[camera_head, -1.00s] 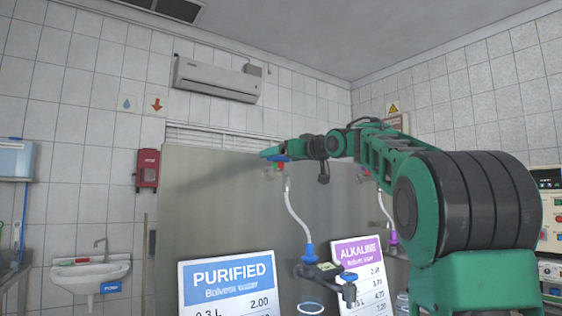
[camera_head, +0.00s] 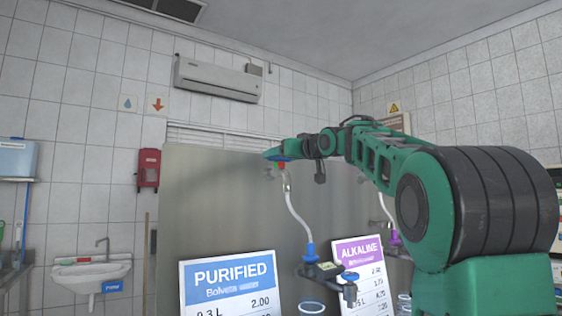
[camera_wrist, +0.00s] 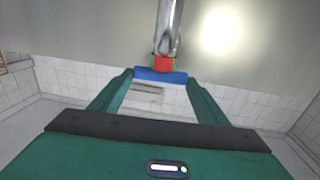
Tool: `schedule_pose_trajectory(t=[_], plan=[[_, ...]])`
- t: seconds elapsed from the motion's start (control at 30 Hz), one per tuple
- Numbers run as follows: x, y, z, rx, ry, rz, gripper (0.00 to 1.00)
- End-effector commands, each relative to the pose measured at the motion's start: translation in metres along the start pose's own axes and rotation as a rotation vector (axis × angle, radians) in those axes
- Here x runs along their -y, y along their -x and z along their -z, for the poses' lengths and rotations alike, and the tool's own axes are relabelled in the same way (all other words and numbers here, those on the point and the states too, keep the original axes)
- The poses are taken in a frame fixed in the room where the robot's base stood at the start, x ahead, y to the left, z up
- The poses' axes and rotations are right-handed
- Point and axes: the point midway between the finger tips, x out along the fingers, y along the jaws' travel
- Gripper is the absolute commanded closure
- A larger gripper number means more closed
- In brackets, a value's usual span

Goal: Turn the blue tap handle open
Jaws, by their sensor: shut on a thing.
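The blue tap handle (camera_wrist: 160,75) sits crosswise at the end of a metal pipe (camera_wrist: 168,25) in the wrist view, with a red and green collar (camera_wrist: 162,62) between them. My gripper (camera_wrist: 159,78) has one finger at each end of the handle and is shut on it. In the head view my gripper (camera_head: 273,153) reaches the tap high on the steel panel, and the blue handle (camera_head: 281,159) shows only as a small strip. A clear hose (camera_head: 293,210) hangs below the tap. The exact angle of the handle is hard to tell.
The steel panel (camera_head: 205,205) stands behind the tap. Below are a PURIFIED sign (camera_head: 230,283), an ALKALINE sign (camera_head: 360,252) and a dark nozzle fitting (camera_head: 322,270). A sink (camera_head: 90,277) is at the left. The air around the upper arm looks clear.

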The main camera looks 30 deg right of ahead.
Motion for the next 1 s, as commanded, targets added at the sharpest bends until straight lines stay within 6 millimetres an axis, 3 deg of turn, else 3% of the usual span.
schedule_pose_trajectory(t=[1.0], plan=[[0.024, -0.009, -0.001, 0.003, -0.001, -0.596, 0.54]])
